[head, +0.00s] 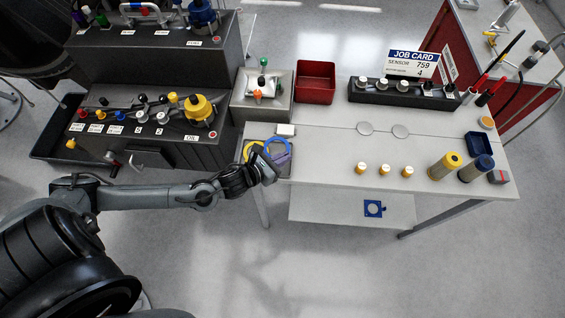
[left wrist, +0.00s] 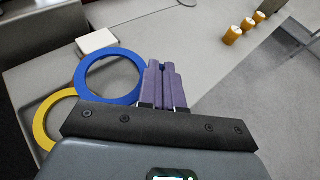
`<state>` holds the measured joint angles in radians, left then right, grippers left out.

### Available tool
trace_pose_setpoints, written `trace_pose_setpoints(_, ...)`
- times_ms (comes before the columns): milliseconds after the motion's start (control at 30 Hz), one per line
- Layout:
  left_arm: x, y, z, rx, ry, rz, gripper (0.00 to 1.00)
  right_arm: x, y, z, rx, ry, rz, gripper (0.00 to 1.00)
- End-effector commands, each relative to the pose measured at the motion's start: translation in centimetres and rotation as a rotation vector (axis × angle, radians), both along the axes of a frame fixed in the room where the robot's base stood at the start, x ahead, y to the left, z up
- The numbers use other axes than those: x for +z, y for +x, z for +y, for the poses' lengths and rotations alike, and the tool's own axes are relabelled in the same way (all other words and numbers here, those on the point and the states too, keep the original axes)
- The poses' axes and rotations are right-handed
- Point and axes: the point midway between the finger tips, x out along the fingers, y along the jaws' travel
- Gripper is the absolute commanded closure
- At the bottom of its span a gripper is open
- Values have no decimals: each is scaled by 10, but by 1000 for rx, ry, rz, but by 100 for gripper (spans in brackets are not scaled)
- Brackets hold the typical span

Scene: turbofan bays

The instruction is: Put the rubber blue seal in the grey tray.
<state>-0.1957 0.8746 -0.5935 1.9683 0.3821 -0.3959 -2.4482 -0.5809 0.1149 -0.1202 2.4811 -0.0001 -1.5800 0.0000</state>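The blue seal (head: 276,147) is a flat ring at the left end of the table. It shows whole-faced in the left wrist view (left wrist: 82,76), overlapping a yellow ring (left wrist: 41,124). My left gripper (head: 283,158) has purple fingers (left wrist: 165,84) close together, beside the blue ring's right edge. A grey square tray-like box (head: 240,101) with a green-topped part stands behind.
A white block (head: 286,130) lies just behind the rings. A red bin (head: 316,82) and a black rack (head: 390,95) stand at the back. Small yellow-and-white parts (head: 384,170), two cylinders (head: 445,166) and a blue tray (head: 480,144) are to the right. The table's middle is fairly clear.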

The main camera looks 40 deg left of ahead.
Motion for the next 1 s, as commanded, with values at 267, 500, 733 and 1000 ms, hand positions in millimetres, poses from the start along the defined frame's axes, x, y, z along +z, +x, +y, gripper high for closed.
trace_pose_setpoints(267, -31, 0, 0, 3, -1, 1, 100, -1, 0, 0, 0, 0, 1, 57)
trace_pose_setpoints(500, -40, 0, 0, 0, 0, 0, 100, -1, 0, -1, 2, -3, 2, 57)
trace_pose_setpoints(733, -40, 0, 0, 1, 1, 1, 77, -1, 0, -2, 5, -10, 2, 57)
trace_pose_setpoints(1000, -40, 0, 0, 1, 1, 1, 70, -1, 0, -2, 5, -10, 2, 57)
